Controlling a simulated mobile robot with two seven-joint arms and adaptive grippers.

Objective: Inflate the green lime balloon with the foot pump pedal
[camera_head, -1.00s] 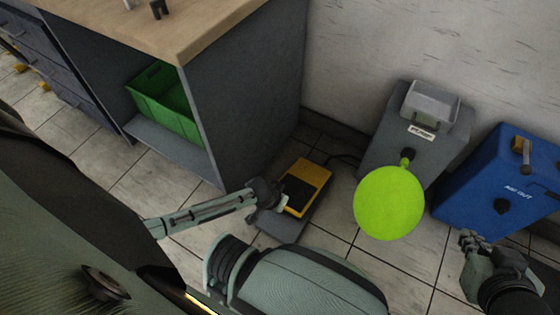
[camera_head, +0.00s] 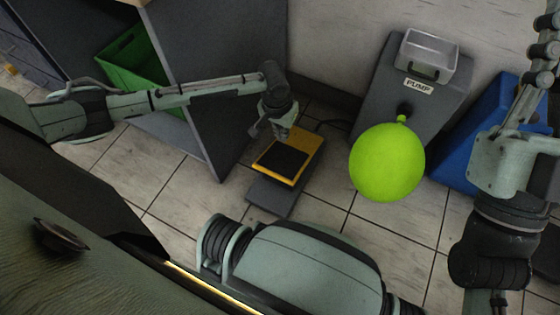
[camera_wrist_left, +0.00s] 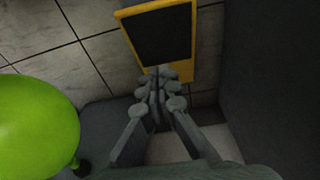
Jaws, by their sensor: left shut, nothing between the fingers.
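The lime-green balloon (camera_head: 387,163) is round and swollen, its neck at the black nozzle (camera_head: 404,108) on the front of the grey pump box (camera_head: 372,88). It also shows at the left of the left wrist view (camera_wrist_left: 35,125). The foot pump pedal (camera_head: 282,160), yellow-rimmed with a black pad, sits on a grey base on the floor. My left gripper (camera_head: 281,134) is shut and empty at the pedal's far end; its fingertips (camera_wrist_left: 158,78) overlap the pedal's edge in the wrist view. Contact is unclear. My right gripper (camera_head: 541,65) is raised at the right, its fingertips near the frame edge.
A grey cabinet (camera_head: 215,90) with a green crate (camera_head: 125,62) stands left of the pedal. A blue box (camera_head: 470,150) is at the right, partly hidden by my right arm. A metal tray (camera_head: 428,50) tops the pump. Tiled floor before the pedal is clear.

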